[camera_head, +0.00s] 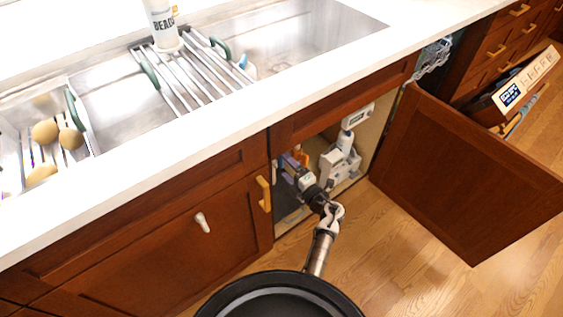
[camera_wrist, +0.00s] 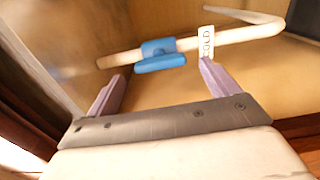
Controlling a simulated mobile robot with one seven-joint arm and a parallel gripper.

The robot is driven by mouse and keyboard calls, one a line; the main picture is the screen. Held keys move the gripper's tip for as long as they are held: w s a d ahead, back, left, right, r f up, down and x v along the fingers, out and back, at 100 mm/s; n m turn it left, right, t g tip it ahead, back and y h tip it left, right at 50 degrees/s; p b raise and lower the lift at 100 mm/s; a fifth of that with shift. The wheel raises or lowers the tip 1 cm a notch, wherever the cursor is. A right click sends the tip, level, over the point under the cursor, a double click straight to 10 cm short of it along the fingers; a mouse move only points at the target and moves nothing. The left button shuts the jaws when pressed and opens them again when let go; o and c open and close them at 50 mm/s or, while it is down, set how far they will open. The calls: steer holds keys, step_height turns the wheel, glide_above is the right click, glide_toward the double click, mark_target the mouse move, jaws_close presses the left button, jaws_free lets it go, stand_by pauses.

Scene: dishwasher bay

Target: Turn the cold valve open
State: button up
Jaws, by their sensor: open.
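In the wrist view, the cold valve (camera_wrist: 160,57) has a blue handle on a pale pipe (camera_wrist: 217,40). The handle lies roughly along the pipe in the picture. A white tag (camera_wrist: 206,45) reading "COLD" hangs to the right of the handle. My gripper (camera_wrist: 157,82) is open, with its two purple fingers apart. The blue handle shows beyond and between the fingertips, and nothing is held. In the head view, my gripper (camera_head: 285,165) reaches inside the open cabinet under the sink. The cold valve cannot be made out in the head view.
The open cabinet door (camera_head: 465,175) stands out at the right. A white unit (camera_head: 340,160) stands inside the cabinet to the right of my arm. The closed left door (camera_head: 175,235) borders the opening. The counter edge (camera_head: 240,105) lies above. A dishwasher panel (camera_head: 525,80) juts out at the far right.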

steer(key=v, duration=0.9)
steer(key=shift+s, duration=0.1)
